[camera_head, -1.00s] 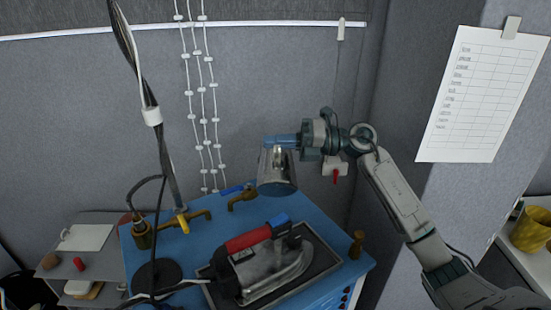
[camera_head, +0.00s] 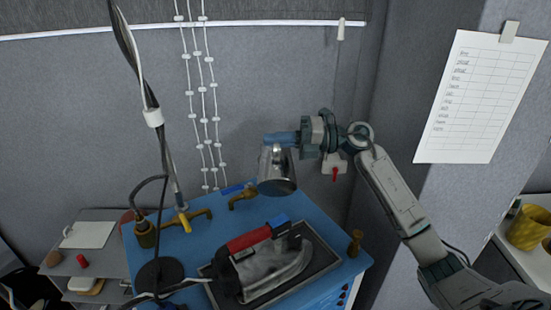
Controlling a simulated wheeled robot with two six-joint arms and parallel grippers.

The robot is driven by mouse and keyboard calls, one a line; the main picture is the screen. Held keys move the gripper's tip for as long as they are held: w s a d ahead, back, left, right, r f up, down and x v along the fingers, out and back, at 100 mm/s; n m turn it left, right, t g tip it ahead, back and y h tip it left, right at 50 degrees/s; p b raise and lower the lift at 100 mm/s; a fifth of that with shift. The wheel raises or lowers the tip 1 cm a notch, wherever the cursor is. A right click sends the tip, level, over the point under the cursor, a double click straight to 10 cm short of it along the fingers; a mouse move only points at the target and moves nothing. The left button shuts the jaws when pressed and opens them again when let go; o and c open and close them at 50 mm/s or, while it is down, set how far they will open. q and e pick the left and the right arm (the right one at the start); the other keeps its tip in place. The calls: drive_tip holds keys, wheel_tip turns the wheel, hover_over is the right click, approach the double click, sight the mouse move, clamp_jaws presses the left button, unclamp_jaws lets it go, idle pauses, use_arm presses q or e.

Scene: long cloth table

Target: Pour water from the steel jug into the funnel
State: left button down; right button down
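A shiny steel jug (camera_head: 276,172) hangs in the air above the back of the blue table top. It is slightly tilted, and its mouth and contents cannot be made out. My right gripper (camera_head: 284,139) is at the jug's upper end and appears shut on it, with the arm coming in from the right. I see no funnel and no water stream in this view. My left gripper is not in view.
An iron with a red and black handle (camera_head: 249,240) lies on a dark tray (camera_head: 327,257) below the jug. Brass taps (camera_head: 243,196) stand at the blue table's (camera_head: 314,213) back edge. A lamp pole (camera_head: 166,150) with cables rises at left. A small brass piece (camera_head: 355,243) stands at right.

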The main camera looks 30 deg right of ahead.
drive_tip(key=shift+w+d+m+p, duration=0.15)
drive_tip(key=shift+w+m+p, duration=0.25)
drive_tip(key=shift+p, duration=0.15)
idle(1.1)
drive_tip(key=shift+w+d+r+m+p, duration=0.2)
drive_tip(key=shift+w+d+m+p, duration=0.1)
drive_tip(key=shift+w+p, duration=0.2)
drive_tip(key=shift+w+d+r+m+p, duration=0.2)
drive_tip(key=shift+w+r+m+p, duration=0.1)
drive_tip(key=shift+w+p, duration=0.15)
drive_tip(key=shift+w+d+r+m+p, duration=0.15)
drive_tip(key=shift+w+d+m+p, duration=0.15)
drive_tip(key=shift+w+p, duration=0.2)
idle(2.0)
drive_tip(key=shift+w+r+m+p, duration=0.2)
drive_tip(key=shift+w+m+p, duration=0.15)
drive_tip(key=shift+p, duration=0.2)
idle(0.7)
drive_tip(key=shift+w+d+r+m, duration=0.15)
drive_tip(key=shift+w+d+m, duration=0.15)
drive_tip(key=shift+m, duration=0.15)
idle(0.5)
